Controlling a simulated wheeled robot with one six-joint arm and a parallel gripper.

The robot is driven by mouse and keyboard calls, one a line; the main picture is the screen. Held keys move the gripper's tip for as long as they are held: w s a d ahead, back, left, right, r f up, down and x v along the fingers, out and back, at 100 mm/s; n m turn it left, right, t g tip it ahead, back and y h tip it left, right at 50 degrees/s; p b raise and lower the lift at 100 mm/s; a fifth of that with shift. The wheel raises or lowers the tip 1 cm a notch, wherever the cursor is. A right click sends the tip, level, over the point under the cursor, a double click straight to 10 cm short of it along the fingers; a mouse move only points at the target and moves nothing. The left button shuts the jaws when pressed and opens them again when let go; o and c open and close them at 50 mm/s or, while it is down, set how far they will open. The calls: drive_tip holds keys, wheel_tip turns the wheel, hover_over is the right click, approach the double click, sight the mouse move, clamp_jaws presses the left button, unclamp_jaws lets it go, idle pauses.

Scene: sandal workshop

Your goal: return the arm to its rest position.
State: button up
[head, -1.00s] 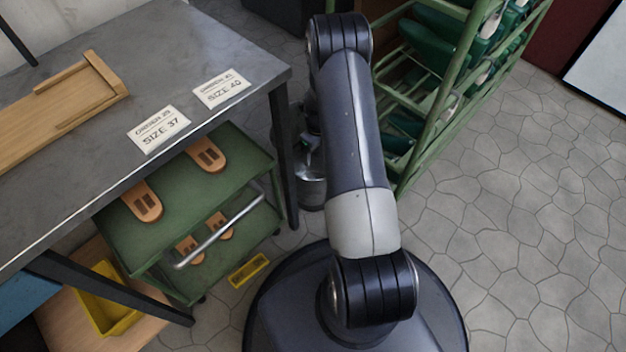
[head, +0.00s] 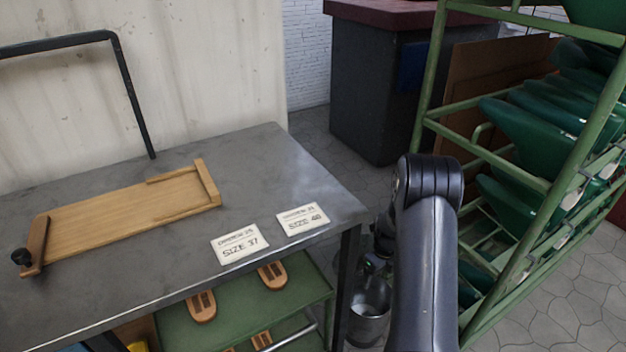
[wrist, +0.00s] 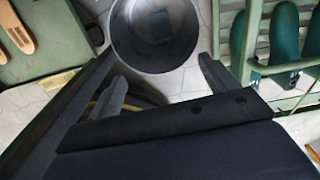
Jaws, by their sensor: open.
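My arm (head: 428,270) is folded up in the lower right of the head view, its upper link rising to a dark joint. My gripper hangs behind that link there and is mostly hidden. In the wrist view my gripper (wrist: 162,72) shows two dark fingers spread apart with nothing between them. Beyond the fingertips is a round, open metal bucket (wrist: 118,45), with a dark rectangular patch inside it. A metal bucket (head: 367,322) also shows beside my arm in the head view.
A metal table (head: 100,290) on the left holds a wooden board (head: 125,212) and two size cards (head: 240,244). Below is a green cart (head: 240,318) with sandal soles. A green rack (head: 535,225) with green shoe forms stands close right of my arm. A dark cabinet (head: 375,95) is behind.

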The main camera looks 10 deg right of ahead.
wheel_tip(320, 180, down, 9)
drive_tip(key=b, duration=0.3)
wheel_tip(320, 180, up, 5)
drive_tip(key=p, duration=0.2)
drive_tip(key=shift+f+p, duration=0.2)
drive_tip(key=shift+p, duration=0.15)
